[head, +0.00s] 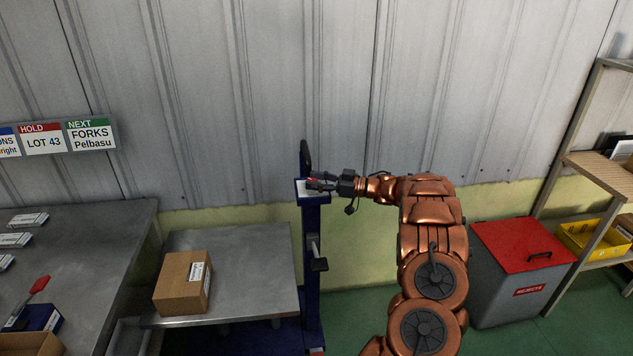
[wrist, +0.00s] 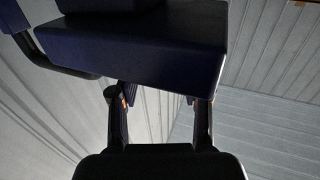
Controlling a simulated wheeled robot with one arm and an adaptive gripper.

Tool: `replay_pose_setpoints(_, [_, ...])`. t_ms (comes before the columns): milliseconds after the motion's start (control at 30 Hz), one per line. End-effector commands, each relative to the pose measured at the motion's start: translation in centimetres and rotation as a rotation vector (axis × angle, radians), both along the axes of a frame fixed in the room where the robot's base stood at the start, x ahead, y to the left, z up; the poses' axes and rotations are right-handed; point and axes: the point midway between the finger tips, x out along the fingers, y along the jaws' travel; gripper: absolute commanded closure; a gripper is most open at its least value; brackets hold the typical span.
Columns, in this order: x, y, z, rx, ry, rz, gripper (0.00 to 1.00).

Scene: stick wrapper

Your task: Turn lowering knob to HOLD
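A blue control box (head: 312,196) sits on a tall blue post (head: 311,270) beside the metal table. My gripper (head: 320,181) is at this box, reaching in from the right. In the wrist view the dark blue box (wrist: 130,58) fills the upper middle. My gripper (wrist: 160,102) has its two fingers wide apart, with their tips at the box's lower edge. No knob can be made out in either view, so I cannot tell its setting or whether the fingers touch it.
A cardboard box (head: 183,283) lies on the metal table (head: 235,262) left of the post. A red-lidded reject bin (head: 520,270) and a shelf with a yellow bin (head: 590,242) stand at right. A HOLD sign (head: 43,140) hangs at left. The wall is close behind the post.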

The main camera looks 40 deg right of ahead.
Motion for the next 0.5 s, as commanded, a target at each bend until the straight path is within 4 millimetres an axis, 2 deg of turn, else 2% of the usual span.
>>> replay_pose_setpoints(333, [-0.1, -0.1, 0.0, 0.000, 0.000, -0.001, 0.45])
replay_pose_setpoints(500, [-1.2, -0.8, 0.0, 0.001, -0.001, -0.001, 0.45])
